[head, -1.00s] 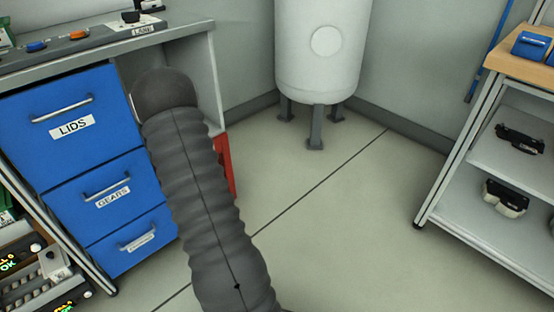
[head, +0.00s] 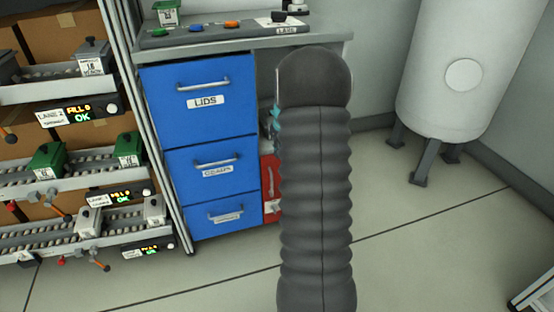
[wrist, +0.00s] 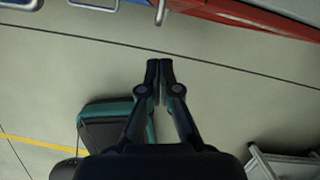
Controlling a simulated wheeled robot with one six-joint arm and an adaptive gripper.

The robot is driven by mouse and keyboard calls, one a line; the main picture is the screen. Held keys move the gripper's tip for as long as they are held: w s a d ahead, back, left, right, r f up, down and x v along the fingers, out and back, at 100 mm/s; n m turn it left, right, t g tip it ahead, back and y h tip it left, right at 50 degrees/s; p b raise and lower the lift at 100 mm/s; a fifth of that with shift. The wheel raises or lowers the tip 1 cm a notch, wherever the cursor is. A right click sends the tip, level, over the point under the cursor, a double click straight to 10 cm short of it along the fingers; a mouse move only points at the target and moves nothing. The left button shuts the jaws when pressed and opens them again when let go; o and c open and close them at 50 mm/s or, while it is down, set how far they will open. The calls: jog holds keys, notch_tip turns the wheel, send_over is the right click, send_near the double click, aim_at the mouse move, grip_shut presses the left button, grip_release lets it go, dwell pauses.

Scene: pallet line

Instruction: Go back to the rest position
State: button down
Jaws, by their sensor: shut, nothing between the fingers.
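My gripper (wrist: 159,72) shows in the wrist view with its two dark fingers together and nothing between them. Bare floor (wrist: 210,90) lies beyond the fingertips. In the head view my dark ribbed arm stands upright in the middle and hides the gripper, apart from a small teal part at its left edge.
Blue drawers (head: 205,100) under a grey bench (head: 240,42) stand left of my arm, with a red cabinet (head: 270,188) beside them. A lane rack (head: 75,98) stands at far left. A white tank (head: 455,75) stands at right. The floor (head: 430,250) in front is clear.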

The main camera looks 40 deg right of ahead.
jog(key=shift+s+a+r, duration=0.1)
jog(key=shift+s+r, duration=0.05)
jog(key=shift+r, duration=0.55)
jog(key=s+a+f+n+g, duration=0.15)
jog(key=s+n, duration=0.25)
jog(key=n, duration=0.7)
jog(key=s+a+r+n+t, duration=0.1)
jog(key=s+a+r+n, duration=0.4)
jog(key=s+a+n, duration=0.3)
jog(key=s+a+r+n+t, duration=0.2)
jog(key=s+a+r+n, duration=0.4)
jog(key=s+a+n, duration=0.3)
jog(key=s+a+r+n+t, duration=0.1)
jog(key=s+a+r+n, duration=0.5)
jog(key=a, duration=0.7)
jog(key=s+n, duration=0.2)
jog(key=shift+s+a+n, duration=0.15)
jog(key=shift+s+n, duration=0.15)
jog(key=shift+n, duration=0.1)
